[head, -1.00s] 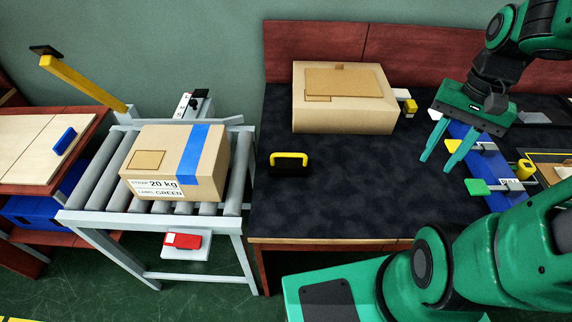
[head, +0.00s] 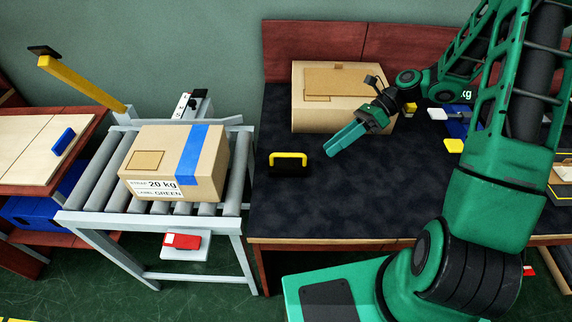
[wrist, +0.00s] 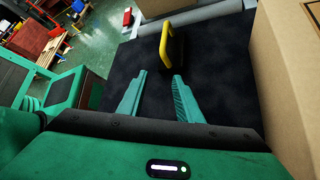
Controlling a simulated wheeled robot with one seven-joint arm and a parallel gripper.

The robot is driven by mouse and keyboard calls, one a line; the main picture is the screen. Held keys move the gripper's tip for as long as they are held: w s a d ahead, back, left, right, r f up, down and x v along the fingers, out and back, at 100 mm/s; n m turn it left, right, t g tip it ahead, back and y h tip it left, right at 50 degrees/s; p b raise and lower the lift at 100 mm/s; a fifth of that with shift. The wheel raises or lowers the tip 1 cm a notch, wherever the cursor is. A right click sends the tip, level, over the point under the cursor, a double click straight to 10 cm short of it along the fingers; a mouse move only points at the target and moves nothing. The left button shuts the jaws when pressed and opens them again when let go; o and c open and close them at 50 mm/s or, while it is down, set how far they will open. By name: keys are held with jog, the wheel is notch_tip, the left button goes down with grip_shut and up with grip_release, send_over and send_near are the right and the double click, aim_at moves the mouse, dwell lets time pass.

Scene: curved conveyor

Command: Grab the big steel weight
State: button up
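The steel weight (head: 290,170) is a dark block with a yellow carrying handle. It stands on the dark table top (head: 330,210) near its left edge. In the wrist view the weight (wrist: 176,47) shows ahead of the fingers, its yellow handle facing left. My gripper (head: 331,151) is to the right of the weight in the head view, pointing left and down towards it. In the wrist view my gripper (wrist: 159,75) has its two green fingers apart, with nothing between them. The fingers are clear of the weight.
A large cardboard box (head: 345,112) stands at the table's back, close beside my gripper; it fills the right of the wrist view (wrist: 284,70). A box labelled 20 kg (head: 165,170) sits on the roller conveyor (head: 238,175) at left. The table's front is clear.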

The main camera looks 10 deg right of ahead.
aim_at(289, 155)
jog(key=a+m+y, duration=0.1)
jog(key=w+m+y, duration=0.1)
jog(key=shift+w+a+f+m+y, duration=0.25)
jog(key=shift+a+f+m+y, duration=0.05)
jog(key=shift+a, duration=0.1)
jog(key=shift+w+a+r+m+y, duration=0.1)
jog(key=shift+w+a+m+y, duration=0.15)
jog(key=shift+m+y, duration=0.25)
jog(key=shift+w+a+m+y, duration=0.2)
jog(key=shift+m+y, duration=0.1)
jog(key=shift+m, duration=0.3)
jog(key=shift+a, duration=0.2)
jog(key=shift+x, duration=5.2)
jog(key=shift+w, duration=0.1)
grip_shut()
